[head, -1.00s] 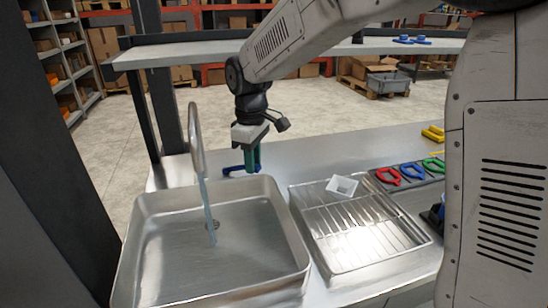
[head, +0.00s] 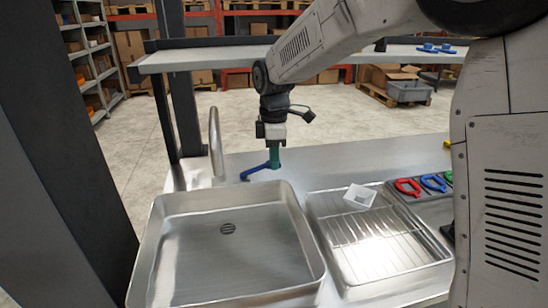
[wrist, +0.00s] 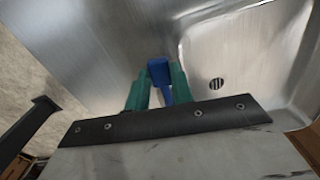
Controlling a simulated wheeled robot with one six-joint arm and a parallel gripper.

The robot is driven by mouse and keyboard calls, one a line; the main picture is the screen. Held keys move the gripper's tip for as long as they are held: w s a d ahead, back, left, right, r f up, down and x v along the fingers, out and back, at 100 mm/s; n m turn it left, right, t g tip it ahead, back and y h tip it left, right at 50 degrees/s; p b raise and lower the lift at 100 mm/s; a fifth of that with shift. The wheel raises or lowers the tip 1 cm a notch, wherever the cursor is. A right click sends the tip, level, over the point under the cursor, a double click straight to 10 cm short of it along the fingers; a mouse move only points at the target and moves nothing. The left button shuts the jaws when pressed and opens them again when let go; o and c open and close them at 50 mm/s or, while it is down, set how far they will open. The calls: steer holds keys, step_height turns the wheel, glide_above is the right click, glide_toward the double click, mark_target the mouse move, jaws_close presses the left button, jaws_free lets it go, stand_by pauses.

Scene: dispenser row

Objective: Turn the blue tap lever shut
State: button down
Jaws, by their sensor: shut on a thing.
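The blue tap lever (head: 257,171) is behind the sink, to the right of the curved metal spout (head: 215,145). My gripper (head: 274,160), with green fingers pointing down, is shut on the lever's right end. In the wrist view the blue lever (wrist: 158,72) shows between the two green fingers (wrist: 157,88). The lever's other end points left, towards the spout. No water stream shows under the spout. The metal sink (head: 150,255) looks empty, with its drain in plain view. The lever's pivot is hard to make out.
A wire-racked metal tray (head: 375,245) right of the sink holds a small white container (head: 359,196). Red (head: 407,187) and blue (head: 433,182) loop-shaped items lie farther right. A raised shelf (head: 225,58) crosses behind my arm. Counter behind the tray is clear.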

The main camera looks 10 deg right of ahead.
stand_by(0.3)
steer(key=c, duration=1.2)
jaws_free()
steer(key=shift+r, duration=3.95)
